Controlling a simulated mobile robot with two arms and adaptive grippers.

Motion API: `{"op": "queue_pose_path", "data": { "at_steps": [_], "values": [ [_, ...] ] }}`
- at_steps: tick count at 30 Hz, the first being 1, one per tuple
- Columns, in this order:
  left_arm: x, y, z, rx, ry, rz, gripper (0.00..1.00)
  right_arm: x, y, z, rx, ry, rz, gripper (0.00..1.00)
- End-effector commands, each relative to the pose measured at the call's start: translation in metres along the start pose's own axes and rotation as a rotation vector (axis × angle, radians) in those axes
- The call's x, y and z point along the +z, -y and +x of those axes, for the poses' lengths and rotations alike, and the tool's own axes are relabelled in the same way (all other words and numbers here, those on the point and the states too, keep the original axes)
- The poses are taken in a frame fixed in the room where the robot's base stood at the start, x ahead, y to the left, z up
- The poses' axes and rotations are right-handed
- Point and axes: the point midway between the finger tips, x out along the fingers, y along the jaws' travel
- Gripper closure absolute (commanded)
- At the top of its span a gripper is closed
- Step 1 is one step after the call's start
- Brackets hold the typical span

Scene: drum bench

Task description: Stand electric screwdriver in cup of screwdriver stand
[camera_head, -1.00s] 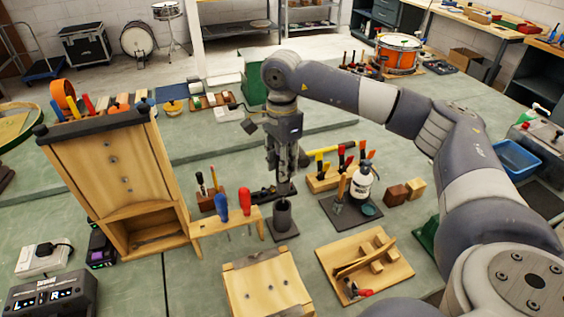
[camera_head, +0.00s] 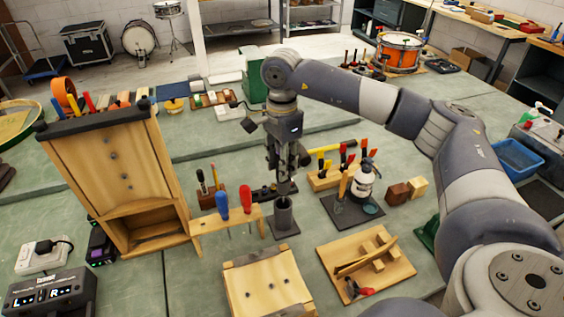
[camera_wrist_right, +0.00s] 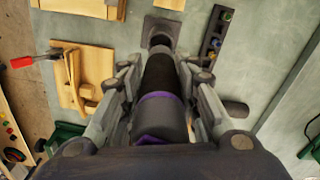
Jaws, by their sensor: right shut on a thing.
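My right gripper (camera_head: 286,168) points down over the bench, shut on the electric screwdriver. In the right wrist view the electric screwdriver (camera_wrist_right: 160,112) is a dark cylinder with a purple band, lying between the fingers. Its far end points at the dark grey cup of the screwdriver stand (camera_wrist_right: 160,30). In the head view the stand (camera_head: 283,218), a round cup on a square dark base, is directly below the gripper. The tool's lower end is close to the cup's mouth; I cannot tell whether it is inside. My left gripper is not in view.
A wooden rack with blue and red screwdrivers (camera_head: 222,205) stands just left of the cup. A dark mat with a white bottle (camera_head: 362,186) is to the right.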

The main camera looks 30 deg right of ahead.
Motion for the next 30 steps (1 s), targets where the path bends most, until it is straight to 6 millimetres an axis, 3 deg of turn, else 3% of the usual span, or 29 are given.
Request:
{"op": "queue_pose_path", "data": {
  "at_steps": [30],
  "values": [
    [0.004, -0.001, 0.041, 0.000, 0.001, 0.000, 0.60, 0.000, 0.001, 0.053, -0.002, 0.000, 0.000, 1.00]
  ]
}}
